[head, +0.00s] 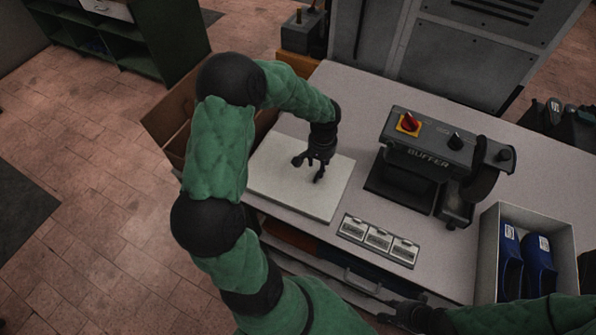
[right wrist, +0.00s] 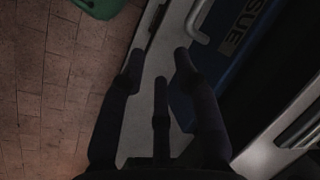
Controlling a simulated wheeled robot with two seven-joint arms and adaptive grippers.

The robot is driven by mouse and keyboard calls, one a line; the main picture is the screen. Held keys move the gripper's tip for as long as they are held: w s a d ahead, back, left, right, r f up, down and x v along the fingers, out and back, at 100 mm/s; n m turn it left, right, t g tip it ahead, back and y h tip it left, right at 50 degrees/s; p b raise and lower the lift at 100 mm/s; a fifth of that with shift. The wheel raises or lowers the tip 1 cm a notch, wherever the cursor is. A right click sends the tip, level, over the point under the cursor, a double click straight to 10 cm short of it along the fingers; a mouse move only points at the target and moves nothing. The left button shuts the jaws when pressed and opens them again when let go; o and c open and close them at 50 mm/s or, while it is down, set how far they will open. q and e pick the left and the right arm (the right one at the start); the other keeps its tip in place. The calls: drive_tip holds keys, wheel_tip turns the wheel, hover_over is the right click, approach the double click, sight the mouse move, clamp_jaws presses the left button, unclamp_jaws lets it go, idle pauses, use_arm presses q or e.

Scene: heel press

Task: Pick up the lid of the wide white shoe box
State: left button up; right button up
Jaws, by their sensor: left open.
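A flat, pale white square panel (head: 275,188), which looks like the shoe box lid, lies on the left part of the workbench. I cannot tell whether a box is beneath it. My left gripper (head: 309,170) is over the panel's upper right part, fingers pointing down, open and empty. I cannot tell whether the fingertips touch the panel. My right gripper (head: 400,312) is low at the bench's front edge, by the drawers. In the right wrist view its fingers (right wrist: 159,66) are spread with nothing between them.
A buffer machine (head: 430,150) stands right of the panel. Several small silver-labelled pieces (head: 378,239) lie at the front edge. An open pale box (head: 487,250) with blue items (head: 540,262) is at the right. A brown carton (head: 168,120) is behind my left arm.

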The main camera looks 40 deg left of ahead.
use_arm(q)
drive_tip(key=shift+w+f, duration=0.1)
drive_tip(key=shift+f, duration=0.45)
wheel_tip(320, 180, down, 5)
drive_tip(key=shift+r, duration=0.1)
drive_tip(key=shift+s, duration=0.2)
drive_tip(key=c, duration=1)
